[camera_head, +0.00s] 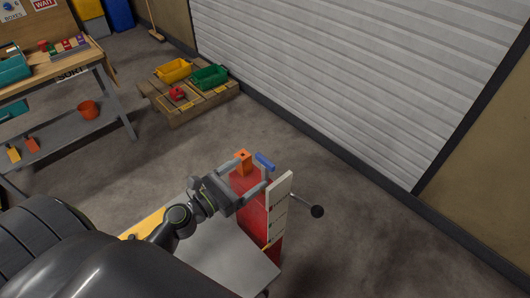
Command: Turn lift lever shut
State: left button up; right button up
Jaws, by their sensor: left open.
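A red lift unit (254,212) stands low in the middle of the view, with a pale panel (278,208) on its right side. A thin lever rod sticks out to the right of the panel and ends in a black ball knob (317,211). My left gripper (254,170) is open over the top of the red unit, with its fingers apart. It is left of the lever and apart from the knob. An orange block (243,160) and a blue bar (264,161) show by the fingertips; whether they touch the fingers I cannot tell. My right gripper is out of view.
A grey plate (220,258) lies in front of the red unit. A wooden pallet (190,107) with yellow and green bins stands behind, before a white shutter (330,80). A workbench (60,66) is at the left. The floor right of the knob is clear.

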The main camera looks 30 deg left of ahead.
aim_at(263, 163)
pick_arm(q)
jog(key=p+x, duration=0.1)
jog(key=x, duration=0.6)
jog(key=shift+w, duration=0.25)
jog(key=shift+c, duration=0.3)
jog(key=c, duration=0.9)
